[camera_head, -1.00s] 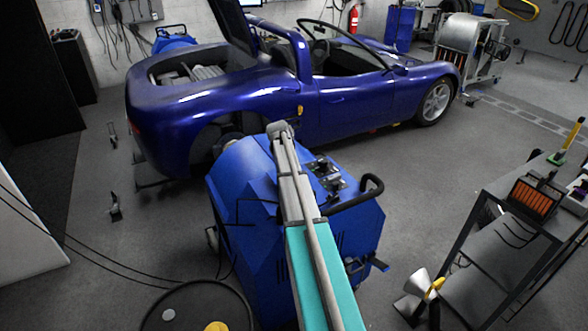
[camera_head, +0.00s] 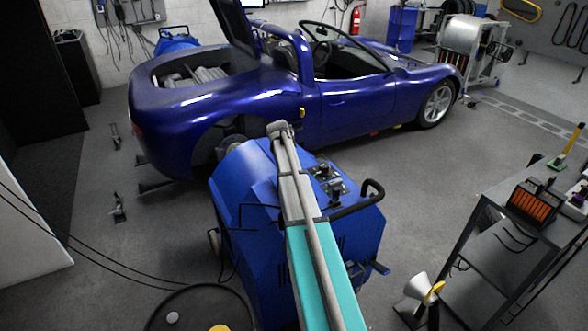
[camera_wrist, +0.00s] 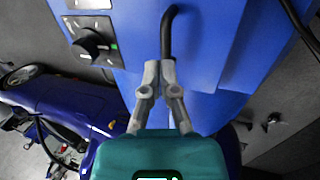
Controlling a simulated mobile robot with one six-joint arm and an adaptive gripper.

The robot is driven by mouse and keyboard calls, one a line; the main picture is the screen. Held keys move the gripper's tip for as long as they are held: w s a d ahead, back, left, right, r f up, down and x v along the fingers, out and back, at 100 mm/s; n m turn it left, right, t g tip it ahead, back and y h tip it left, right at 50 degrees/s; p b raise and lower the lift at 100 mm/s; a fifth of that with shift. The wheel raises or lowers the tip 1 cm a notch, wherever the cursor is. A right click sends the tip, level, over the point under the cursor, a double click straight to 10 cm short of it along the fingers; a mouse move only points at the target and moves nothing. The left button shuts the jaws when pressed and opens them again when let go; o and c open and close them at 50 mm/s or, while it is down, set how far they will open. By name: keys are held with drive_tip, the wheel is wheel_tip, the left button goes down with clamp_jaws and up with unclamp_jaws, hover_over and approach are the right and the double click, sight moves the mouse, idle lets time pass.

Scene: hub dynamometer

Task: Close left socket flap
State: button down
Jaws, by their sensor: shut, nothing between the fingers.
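I cannot make out the left socket flap in either view. The blue dynamometer unit (camera_head: 240,180) stands in front of me, with a control panel (camera_head: 326,178) on its top. In the wrist view its blue surface (camera_wrist: 225,35) fills the upper middle, with a black knob (camera_wrist: 93,46) at the upper left. My gripper (camera_wrist: 160,65) is shut and empty. Its fingertips appear at the lower end of a thin black bent handle (camera_wrist: 168,35); I cannot tell whether they touch it.
A blue sports car (camera_head: 220,100) stands just behind the unit. A black push handle (camera_head: 362,203) sticks out on the unit's right. A metal cart (camera_head: 500,265) with tools is at the right. Cables cross the floor at the left.

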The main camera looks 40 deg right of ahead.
drive_tip(key=d+p+v, duration=0.1)
drive_tip(key=p+v, duration=0.9)
drive_tip(key=v, duration=0.1)
idle(0.3)
drive_tip(key=shift+s+d+r, duration=0.1)
drive_tip(key=shift+r, duration=0.05)
idle(0.5)
drive_tip(key=s+a+y, duration=0.1)
drive_tip(key=s+a, duration=0.6)
drive_tip(key=a, duration=0.5)
drive_tip(key=s+a+n+y, duration=0.1)
drive_tip(key=s+a, duration=0.7)
drive_tip(key=a, duration=0.5)
drive_tip(key=s+a+y, duration=0.1)
drive_tip(key=s+a, duration=0.6)
drive_tip(key=a, duration=0.5)
drive_tip(key=shift+s+a+f, duration=0.35)
drive_tip(key=shift+f, duration=0.1)
drive_tip(key=shift+s, duration=0.2)
